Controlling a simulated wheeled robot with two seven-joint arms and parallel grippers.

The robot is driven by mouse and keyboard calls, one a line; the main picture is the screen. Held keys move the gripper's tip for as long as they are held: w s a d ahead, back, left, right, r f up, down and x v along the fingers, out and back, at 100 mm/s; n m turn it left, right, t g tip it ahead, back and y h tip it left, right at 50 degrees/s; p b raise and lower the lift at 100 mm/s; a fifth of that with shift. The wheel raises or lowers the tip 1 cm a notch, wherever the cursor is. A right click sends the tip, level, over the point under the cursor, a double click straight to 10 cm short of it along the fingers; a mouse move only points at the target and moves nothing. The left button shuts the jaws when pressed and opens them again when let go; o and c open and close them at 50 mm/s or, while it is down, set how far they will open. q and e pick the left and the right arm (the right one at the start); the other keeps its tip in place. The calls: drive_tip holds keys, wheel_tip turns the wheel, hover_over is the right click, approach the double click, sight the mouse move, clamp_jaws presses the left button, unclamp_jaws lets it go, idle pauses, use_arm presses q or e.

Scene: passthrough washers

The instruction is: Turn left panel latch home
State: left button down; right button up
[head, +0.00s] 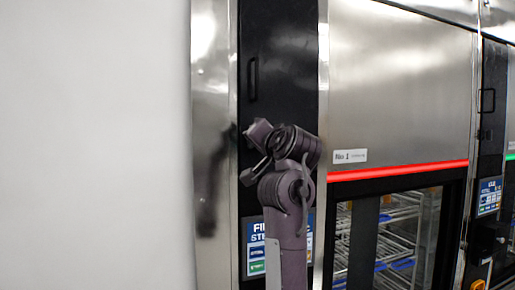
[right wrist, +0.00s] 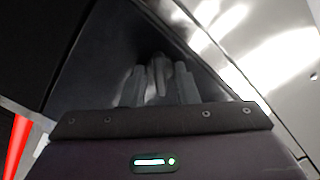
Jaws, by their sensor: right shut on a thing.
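The left panel (head: 280,60) is a tall narrow black panel left of the washer door. It also shows as the dark surface in the right wrist view (right wrist: 100,62). My right gripper (head: 248,140) is at this panel, below its upper handle, with its arm rising from below. In the right wrist view the two grey fingers (right wrist: 159,88) are shut around the small grey latch (right wrist: 158,70) against the panel. The fingers hide much of the latch, so its exact angle cannot be told. My left gripper is in neither view.
A black bar handle (head: 253,78) is on the panel above my gripper. A blue-white label (head: 256,247) is below, partly behind my arm. The steel washer door (head: 400,85) with a red light strip (head: 398,171) is to the right. A steel post (head: 212,60) stands left.

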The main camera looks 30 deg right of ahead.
drive_tip(key=shift+n+b, duration=1.4)
drive_tip(key=shift+n, duration=2.9)
drive_tip(key=o, duration=0.6)
drive_tip(key=shift+o, duration=0.2)
drive_tip(key=b+v, duration=0.4)
drive_tip(key=v, duration=0.3)
drive_tip(key=shift+s, duration=0.35)
drive_tip(key=shift+a, duration=0.1)
